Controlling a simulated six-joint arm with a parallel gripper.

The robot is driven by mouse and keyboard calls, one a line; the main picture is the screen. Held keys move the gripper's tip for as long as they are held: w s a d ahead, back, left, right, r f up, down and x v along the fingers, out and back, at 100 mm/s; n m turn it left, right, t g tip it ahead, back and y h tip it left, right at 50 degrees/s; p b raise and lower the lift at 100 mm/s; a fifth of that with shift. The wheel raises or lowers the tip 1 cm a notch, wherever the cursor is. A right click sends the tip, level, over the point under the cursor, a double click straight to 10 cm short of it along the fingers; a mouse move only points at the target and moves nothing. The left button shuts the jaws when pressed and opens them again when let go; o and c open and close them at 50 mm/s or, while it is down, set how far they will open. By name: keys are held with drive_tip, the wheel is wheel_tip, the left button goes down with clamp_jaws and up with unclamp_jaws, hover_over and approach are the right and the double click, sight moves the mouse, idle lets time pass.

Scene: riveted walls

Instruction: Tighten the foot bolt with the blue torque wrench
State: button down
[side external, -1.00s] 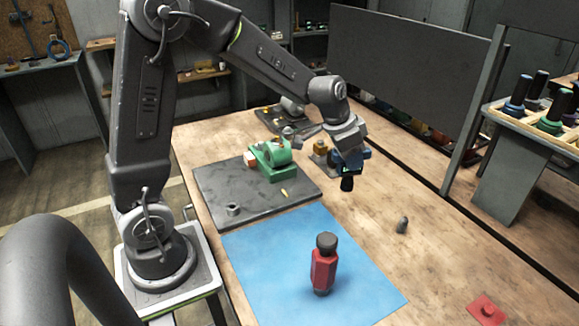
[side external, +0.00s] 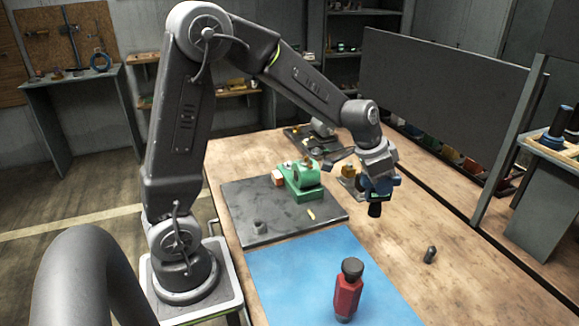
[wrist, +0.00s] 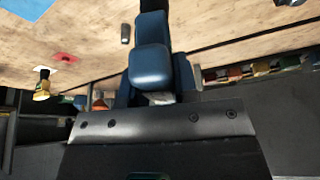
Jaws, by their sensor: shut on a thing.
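My gripper (side external: 378,178) is shut on a blue tool with a black end, which looks like the blue torque wrench (side external: 384,188). It hangs above the wooden table, black end (side external: 375,209) down, right of the dark plate. In the wrist view the blue wrench (wrist: 150,65) fills the upper middle and hides the fingertips. A green fixture (side external: 303,186) stands on the dark plate (side external: 240,222), apart from the wrench. Small bolt-like parts show on and around the fixture; I cannot tell which is the foot bolt.
A red tool (side external: 347,296) stands upright on the blue mat (side external: 285,275). A small dark piece (side external: 430,254) is on bare table to the right. A tool rack (side external: 562,158) stands far right. A grey panel (side external: 445,95) and coloured bins (side external: 472,166) line the back.

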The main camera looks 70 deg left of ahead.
drive_tip(key=shift+a+r, duration=0.1)
idle(0.3)
drive_tip(key=s+a+r+n, duration=0.1)
drive_tip(key=s+a+r, duration=0.2)
drive_tip(key=a, duration=0.7)
drive_tip(key=s+a+r+n+y, duration=0.1)
drive_tip(key=s+a+r, duration=0.2)
drive_tip(key=a, duration=0.8)
drive_tip(key=s+a+r+n, duration=0.2)
drive_tip(key=a+r, duration=0.3)
drive_tip(key=a, duration=0.6)
drive_tip(key=shift+s+r+y, duration=0.15)
drive_tip(key=shift+s+y, duration=0.25)
drive_tip(key=shift+s, duration=0.1)
wheel_tip(320, 180, down, 12)
drive_tip(key=shift+d, duration=0.1)
drive_tip(key=shift+f, duration=0.8)
drive_tip(key=shift+f, duration=0.35)
